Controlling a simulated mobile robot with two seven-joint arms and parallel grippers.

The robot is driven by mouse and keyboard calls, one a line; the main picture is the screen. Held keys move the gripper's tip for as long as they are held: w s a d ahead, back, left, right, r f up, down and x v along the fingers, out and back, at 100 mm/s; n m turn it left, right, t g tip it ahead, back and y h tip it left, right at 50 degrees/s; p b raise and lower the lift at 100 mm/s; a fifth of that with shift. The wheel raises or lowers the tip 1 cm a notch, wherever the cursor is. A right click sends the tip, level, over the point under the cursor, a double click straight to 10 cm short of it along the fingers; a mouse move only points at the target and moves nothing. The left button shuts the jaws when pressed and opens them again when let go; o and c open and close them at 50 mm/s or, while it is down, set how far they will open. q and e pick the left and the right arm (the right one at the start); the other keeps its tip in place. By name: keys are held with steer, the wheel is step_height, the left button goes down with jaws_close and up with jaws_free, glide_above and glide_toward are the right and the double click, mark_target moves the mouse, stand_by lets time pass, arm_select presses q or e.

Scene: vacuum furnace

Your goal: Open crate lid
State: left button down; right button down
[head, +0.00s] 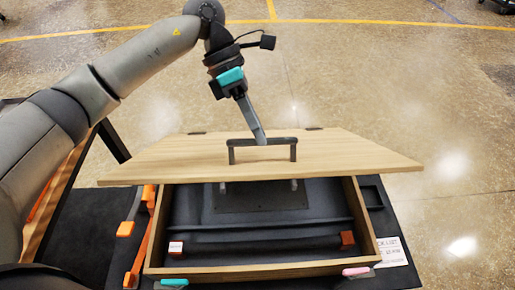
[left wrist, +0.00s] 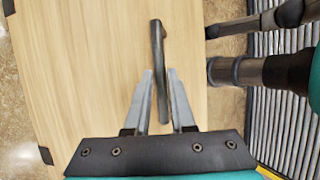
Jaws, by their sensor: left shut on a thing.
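The wooden crate lid (head: 180,155) is raised at its near edge, with dark hinges along its far edge, and I see under it into the open front of the wooden crate (head: 240,270). A dark bar handle (head: 280,142) stands on the lid; it also shows in the left wrist view (left wrist: 156,45). My left gripper (head: 263,142) is at the handle, and its two fingers (left wrist: 160,85) lie on either side of the bar, shut on it. My right gripper is in neither view.
Inside the crate is a black moulded insert (head: 260,222) with a white-and-orange piece and an orange block (head: 347,239). A paper label (head: 392,252) lies to the right on the black surface. Orange parts (head: 126,229) stand left of the crate. Open floor lies beyond the lid.

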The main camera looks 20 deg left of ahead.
arm_select(q)
steer(key=shift+w+a+r, duration=0.2)
steer(key=shift+w+r, duration=0.1)
steer(key=shift+w, duration=0.15)
steer(key=shift+w+a+r, duration=0.2)
steer(key=shift+w+r, duration=0.05)
steer(key=shift+w, duration=0.2)
steer(key=shift+f, duration=0.1)
arm_select(e)
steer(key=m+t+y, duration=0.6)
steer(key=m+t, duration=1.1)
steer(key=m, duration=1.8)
glide_toward(399, 170)
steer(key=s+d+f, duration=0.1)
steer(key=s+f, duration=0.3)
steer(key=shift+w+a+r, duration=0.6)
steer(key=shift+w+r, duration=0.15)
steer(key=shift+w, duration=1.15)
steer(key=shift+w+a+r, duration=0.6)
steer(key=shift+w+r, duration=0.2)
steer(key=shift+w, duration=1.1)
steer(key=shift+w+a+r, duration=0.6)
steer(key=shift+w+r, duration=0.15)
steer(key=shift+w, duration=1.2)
